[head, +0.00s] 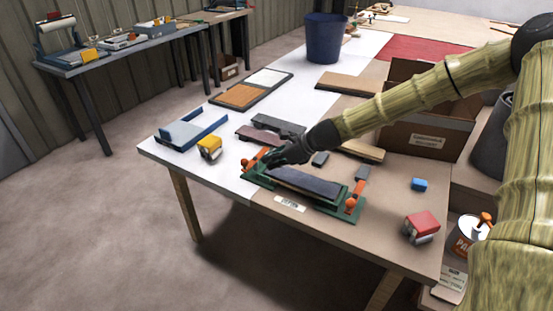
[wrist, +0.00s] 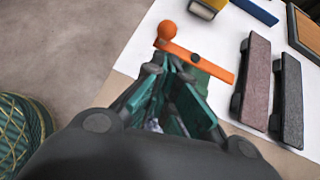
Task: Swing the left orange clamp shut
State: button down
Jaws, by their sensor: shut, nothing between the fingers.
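The left orange clamp (head: 249,163) is at the left end of a green fixture (head: 335,210) on the table. In the wrist view the clamp (wrist: 205,61) shows a round knob at one end of a flat bar with a dark pivot. My gripper (head: 270,159) is shut and empty, right beside this clamp. In the wrist view its fingertips (wrist: 172,68) are close to the bar near the knob; I cannot tell whether they touch. A dark slab (head: 305,183) lies in the fixture. The right orange clamp (head: 354,197) is at the other end.
A yellow-topped block (head: 209,148) and a blue-edged tray (head: 190,131) lie to the left. Dark sanding blocks (head: 270,130) lie behind the fixture. A cardboard box (head: 425,141) stands behind at right. A red-topped block (head: 421,226) sits at front right.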

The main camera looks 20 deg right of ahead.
jog(key=shift+x, duration=2.7)
jog(key=shift+a+f+b, duration=0.1)
jog(key=shift+b, duration=0.2)
